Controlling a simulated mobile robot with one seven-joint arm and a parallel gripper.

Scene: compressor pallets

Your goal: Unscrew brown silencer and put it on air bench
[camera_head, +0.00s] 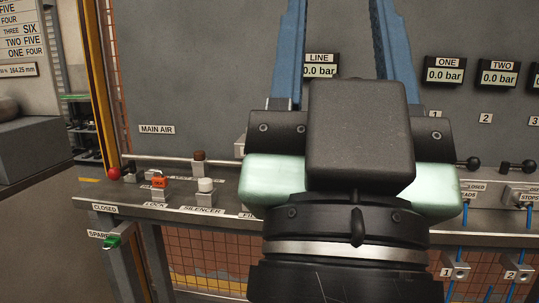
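A small brown cylinder, which looks like the brown silencer (199,156), stands upright on a pale fitting along the pipe at the back of the bench. The grey air bench (110,192) runs across the picture under the panel. My gripper (338,20) is in the foreground, to the right of the brown silencer and apart from it. The fingertips are cut off by the top edge. My gripper body hides the middle of the bench.
A white-capped fitting (205,188) stands in front of the brown silencer, above the SILENCER label. An orange lock (158,182) and a red knob (114,173) are to its left. Black-handled valves (470,164) are at the right. The gauge panel (190,70) rises behind.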

